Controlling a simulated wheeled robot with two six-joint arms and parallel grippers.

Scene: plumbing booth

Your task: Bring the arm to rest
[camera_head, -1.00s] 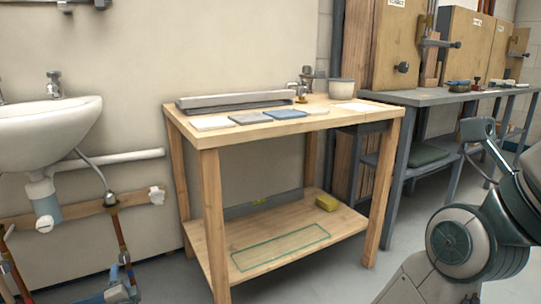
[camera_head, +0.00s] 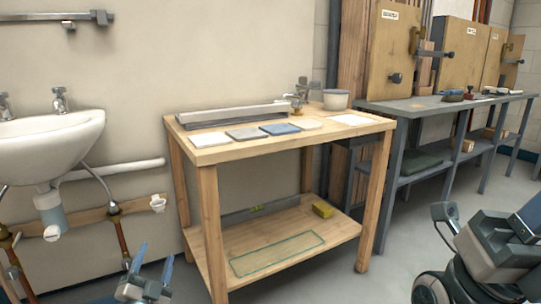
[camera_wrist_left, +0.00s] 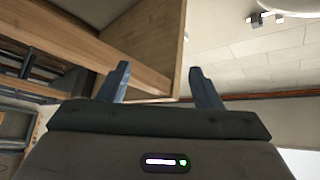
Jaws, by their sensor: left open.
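My left gripper (camera_head: 152,272) is low at the left of the head view, in front of the pipes under the sink. Its two blue-grey fingers point up in the picture and stand apart with nothing between them. In the left wrist view the same fingers (camera_wrist_left: 163,88) are spread and empty, with a wooden panel beyond them. My right arm (camera_head: 482,262) shows at the lower right of the head view as dark and grey links. I cannot make out its gripper fingers there.
A white sink (camera_head: 45,145) is on the left wall. A grey workbench (camera_head: 440,102) stands at the right. Floor shows between the benches.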

